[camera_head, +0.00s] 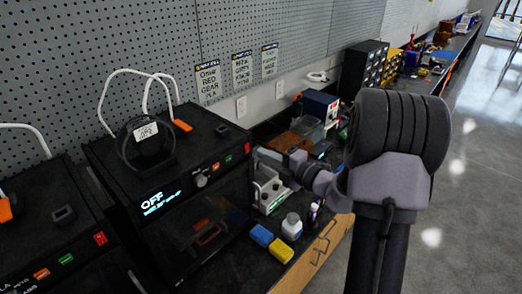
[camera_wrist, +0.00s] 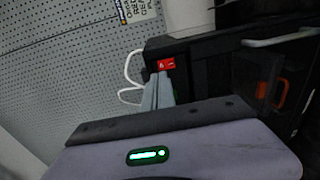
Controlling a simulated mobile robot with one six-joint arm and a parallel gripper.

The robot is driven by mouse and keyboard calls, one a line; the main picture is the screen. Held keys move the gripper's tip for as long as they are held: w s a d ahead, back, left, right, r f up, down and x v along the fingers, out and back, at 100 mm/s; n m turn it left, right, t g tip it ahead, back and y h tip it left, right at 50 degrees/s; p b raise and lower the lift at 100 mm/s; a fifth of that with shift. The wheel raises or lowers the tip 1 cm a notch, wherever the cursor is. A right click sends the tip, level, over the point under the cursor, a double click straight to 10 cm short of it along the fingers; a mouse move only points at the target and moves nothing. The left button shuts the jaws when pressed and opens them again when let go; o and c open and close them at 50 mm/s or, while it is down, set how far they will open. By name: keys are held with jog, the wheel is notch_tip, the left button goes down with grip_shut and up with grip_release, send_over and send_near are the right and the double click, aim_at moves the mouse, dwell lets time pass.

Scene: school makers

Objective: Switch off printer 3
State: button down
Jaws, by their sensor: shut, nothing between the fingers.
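A black printer (camera_head: 150,185) stands in the middle-left of the head view. Its lit display (camera_head: 158,203) reads "OFF" above a smaller line that I cannot read. A knob, a small green button (camera_head: 229,158) and a red switch (camera_head: 247,148) sit along its front top edge. The red switch (camera_wrist: 166,64) also shows in the wrist view, just beyond my fingertips. My gripper (camera_wrist: 158,88) is shut and empty, its tips close to the switch; I cannot tell whether they touch it. The printer's number is not readable.
Another black printer (camera_head: 55,230) with its own red switch stands at the left. A drawer cabinet (camera_head: 363,68) and clutter stand farther back. The floor at right is clear.

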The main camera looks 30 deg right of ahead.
jog(key=v, duration=0.8)
jog(key=shift+s+d+p, duration=0.15)
jog(key=shift+s+p, duration=0.15)
jog(key=shift+p, duration=0.05)
jog(key=shift+s, duration=0.1)
